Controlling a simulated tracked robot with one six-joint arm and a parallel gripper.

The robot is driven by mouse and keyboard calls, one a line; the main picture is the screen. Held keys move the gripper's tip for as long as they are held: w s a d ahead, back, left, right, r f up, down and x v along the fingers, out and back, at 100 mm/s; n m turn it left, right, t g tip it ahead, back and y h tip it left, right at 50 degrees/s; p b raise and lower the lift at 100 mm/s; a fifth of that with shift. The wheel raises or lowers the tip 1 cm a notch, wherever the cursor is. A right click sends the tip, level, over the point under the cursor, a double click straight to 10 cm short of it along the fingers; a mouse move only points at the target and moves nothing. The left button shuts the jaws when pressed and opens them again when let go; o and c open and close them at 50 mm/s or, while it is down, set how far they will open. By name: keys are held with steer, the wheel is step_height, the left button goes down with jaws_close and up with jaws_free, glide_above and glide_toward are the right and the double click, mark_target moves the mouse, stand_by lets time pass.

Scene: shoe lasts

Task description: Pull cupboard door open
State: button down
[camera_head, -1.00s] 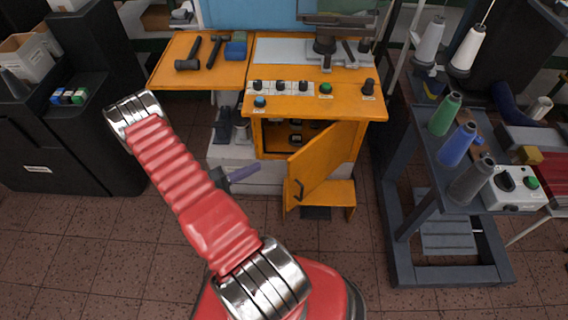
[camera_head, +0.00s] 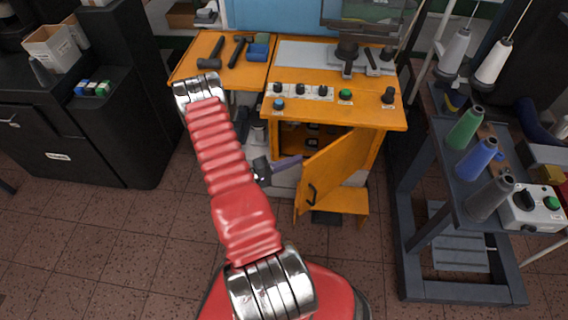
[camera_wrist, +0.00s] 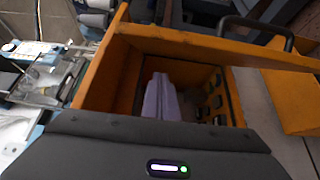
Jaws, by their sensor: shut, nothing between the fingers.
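The orange cupboard door (camera_head: 335,172) stands part open, swung out toward the right, with a dark bar handle (camera_head: 311,194) on its outer face. It also shows in the wrist view (camera_wrist: 230,48) as an orange edge across the top, with the handle (camera_wrist: 262,32) at upper right. My gripper (camera_head: 296,161) is shut and empty, with purple-grey fingers. In the head view its tips are at the opening, by the door's free edge; I cannot tell if they touch it. In the wrist view the fingers (camera_wrist: 160,98) point into the cupboard opening (camera_wrist: 192,72).
The orange workbench (camera_head: 345,112) above the cupboard carries buttons and tools. An orange step (camera_head: 348,202) sits below the door. A dark cart (camera_head: 432,190) with thread cones stands at the right, and a black cabinet (camera_head: 90,125) at the left.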

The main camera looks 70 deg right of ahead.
steer(key=shift+s+a, duration=0.55)
steer(key=shift+s, duration=0.25)
steer(key=shift+s+a, duration=0.55)
steer(key=shift+s, duration=0.2)
